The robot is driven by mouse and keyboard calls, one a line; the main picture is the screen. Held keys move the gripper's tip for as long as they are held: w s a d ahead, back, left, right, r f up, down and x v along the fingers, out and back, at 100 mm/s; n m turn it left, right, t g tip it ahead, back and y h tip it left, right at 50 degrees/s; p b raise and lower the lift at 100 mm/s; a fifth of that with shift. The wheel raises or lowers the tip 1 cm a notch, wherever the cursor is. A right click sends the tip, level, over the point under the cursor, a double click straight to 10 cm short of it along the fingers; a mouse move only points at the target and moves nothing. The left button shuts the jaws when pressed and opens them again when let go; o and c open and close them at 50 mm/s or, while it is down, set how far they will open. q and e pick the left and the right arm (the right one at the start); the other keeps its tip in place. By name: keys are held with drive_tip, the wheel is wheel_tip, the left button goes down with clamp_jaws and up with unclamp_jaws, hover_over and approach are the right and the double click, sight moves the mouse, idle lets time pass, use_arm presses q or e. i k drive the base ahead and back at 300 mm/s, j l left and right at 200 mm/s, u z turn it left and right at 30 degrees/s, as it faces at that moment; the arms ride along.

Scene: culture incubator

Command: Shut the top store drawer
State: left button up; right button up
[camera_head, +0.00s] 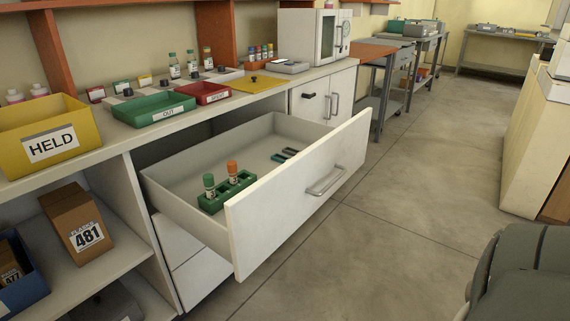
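The top store drawer (290,202) is pulled far out of the white counter unit. Its white front panel carries a metal bar handle (327,182) facing the floor aisle. Inside the drawer, a green rack (238,186) holds a green-capped vial (209,183) and an orange-capped vial (232,169). Small dark flat items (284,155) lie further back in the drawer. The vials stand upright near the front panel. Neither of my grippers is in view, and nothing is seen touching the drawer or its handle.
The counter above holds a yellow HELD bin (88,148), a green tray (150,112), a red tray (205,97) and a white incubator (308,38). Below left, an open shelf holds a brown box (72,226). The floor (410,170) in front of the drawer is clear.

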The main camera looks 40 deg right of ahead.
sight(252, 224)
drive_tip(key=i+l+z, duration=0.3)
drive_tip(key=i+l, duration=0.3)
drive_tip(key=z, duration=1.35)
drive_tip(key=k+l+u, duration=0.2)
drive_tip(key=l, duration=0.15)
drive_tip(key=i, duration=0.1)
